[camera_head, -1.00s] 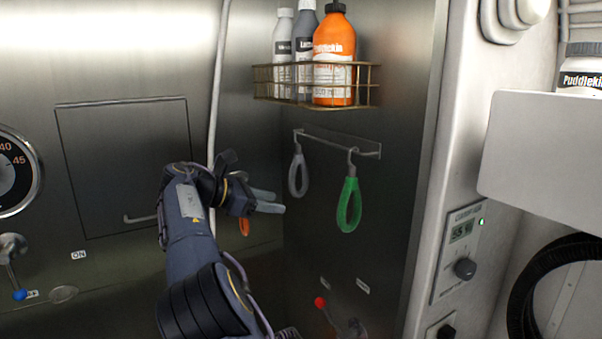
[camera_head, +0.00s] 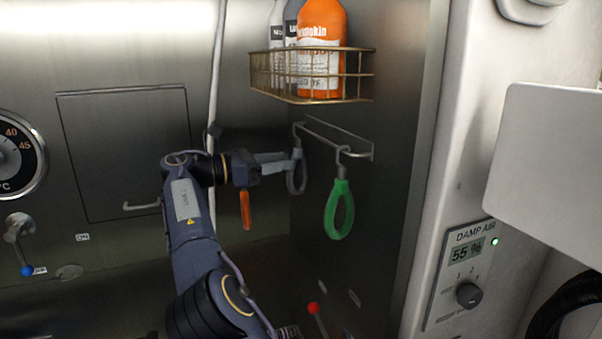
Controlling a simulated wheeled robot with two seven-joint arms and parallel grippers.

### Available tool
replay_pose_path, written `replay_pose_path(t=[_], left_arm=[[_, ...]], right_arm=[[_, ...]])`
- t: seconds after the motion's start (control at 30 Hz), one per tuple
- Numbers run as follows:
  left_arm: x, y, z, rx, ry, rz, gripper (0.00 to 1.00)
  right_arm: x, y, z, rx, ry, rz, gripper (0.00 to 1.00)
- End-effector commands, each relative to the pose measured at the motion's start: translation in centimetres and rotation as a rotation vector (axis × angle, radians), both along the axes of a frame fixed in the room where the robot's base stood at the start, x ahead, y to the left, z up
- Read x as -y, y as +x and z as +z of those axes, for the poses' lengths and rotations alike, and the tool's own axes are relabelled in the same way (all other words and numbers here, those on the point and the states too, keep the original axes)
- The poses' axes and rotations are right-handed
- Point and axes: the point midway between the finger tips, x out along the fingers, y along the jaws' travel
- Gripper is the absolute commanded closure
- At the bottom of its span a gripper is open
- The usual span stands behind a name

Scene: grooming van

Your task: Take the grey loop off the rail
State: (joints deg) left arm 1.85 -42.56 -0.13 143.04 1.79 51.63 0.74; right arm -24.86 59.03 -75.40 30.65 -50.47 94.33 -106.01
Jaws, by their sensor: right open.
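The grey loop (camera_head: 297,178) hangs upright from the far hook of the rail (camera_head: 338,136) on the right steel wall. My right gripper (camera_head: 288,161) is open, its pale fingers pointing right. The fingertips overlap the upper part of the grey loop in the picture. I cannot tell whether the loop is between the fingers or touching them. My left gripper is not in view.
A green loop (camera_head: 331,218) hangs on the rail's near hook. A wire basket (camera_head: 310,84) with several bottles is above the rail. An orange piece (camera_head: 246,210) shows below my right gripper. A red-knobbed lever (camera_head: 314,311) is below.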

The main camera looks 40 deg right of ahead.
Motion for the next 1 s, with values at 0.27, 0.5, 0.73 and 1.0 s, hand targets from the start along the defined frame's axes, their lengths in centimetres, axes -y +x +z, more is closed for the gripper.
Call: replay_pose_path(t=[0.27, 0.5, 0.73, 1.0], left_arm=[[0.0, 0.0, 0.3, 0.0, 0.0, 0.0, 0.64], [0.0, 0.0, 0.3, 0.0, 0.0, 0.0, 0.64], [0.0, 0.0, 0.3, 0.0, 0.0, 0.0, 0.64], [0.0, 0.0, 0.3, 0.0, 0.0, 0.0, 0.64]], right_arm=[[4.0, -0.8, 0.1, -0.002, 0.002, -0.002, 0.55], [4.8, -1.1, 0.1, 0.0, 0.001, 0.0, 0.55], [4.8, -1.1, 0.1, 0.0, 0.001, 0.0, 0.72], [4.8, -1.1, 0.1, 0.0, 0.001, 0.0, 1.0]])
